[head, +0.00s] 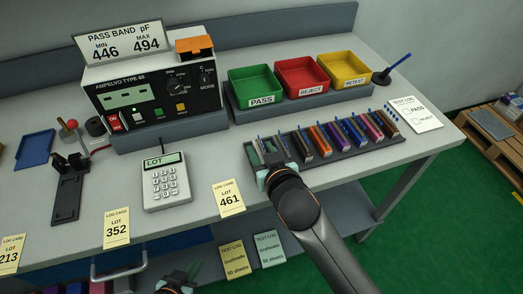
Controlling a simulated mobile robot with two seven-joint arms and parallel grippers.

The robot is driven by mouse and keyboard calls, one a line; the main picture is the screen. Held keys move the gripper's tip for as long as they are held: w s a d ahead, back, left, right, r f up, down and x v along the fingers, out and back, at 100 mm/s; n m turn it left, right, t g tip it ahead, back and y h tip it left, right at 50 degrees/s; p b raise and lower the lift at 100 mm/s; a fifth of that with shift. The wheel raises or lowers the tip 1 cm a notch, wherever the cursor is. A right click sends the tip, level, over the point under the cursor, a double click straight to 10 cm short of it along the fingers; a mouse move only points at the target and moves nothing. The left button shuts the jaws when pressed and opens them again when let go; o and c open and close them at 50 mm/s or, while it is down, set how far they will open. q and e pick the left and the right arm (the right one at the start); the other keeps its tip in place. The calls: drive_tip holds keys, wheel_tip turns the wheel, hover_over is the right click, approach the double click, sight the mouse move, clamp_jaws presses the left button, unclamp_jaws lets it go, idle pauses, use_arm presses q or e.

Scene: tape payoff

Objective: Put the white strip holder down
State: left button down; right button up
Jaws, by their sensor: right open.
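A dark rack (340,150) on the right of the bench holds a row of coloured strip holders (320,138). My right gripper (268,168) is open at the left end of the rack, close to the end holders. A green holder (253,152) stands just beyond it. I cannot pick out a white strip holder; the gripper and wrist hide part of that end. I cannot tell whether the gripper touches a holder. My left gripper (178,284) is at the bottom edge, below the bench front, mostly cut off; its jaws are unclear.
Green PASS (236,92), red REJECT (322,91) and yellow RETEST (370,82) trays stand behind the rack. A meter (125,102), keypad (167,186) and black fixture (68,198) are left. Lot cards (231,198) line the front edge. A test log sheet (413,116) lies right.

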drive_tip(key=shift+s+r, duration=0.1)
drive_tip(key=shift+s, duration=0.05)
drive_tip(key=shift+c, duration=1)
clamp_jaws()
use_arm(q)
drive_tip(key=shift+s, duration=0.3)
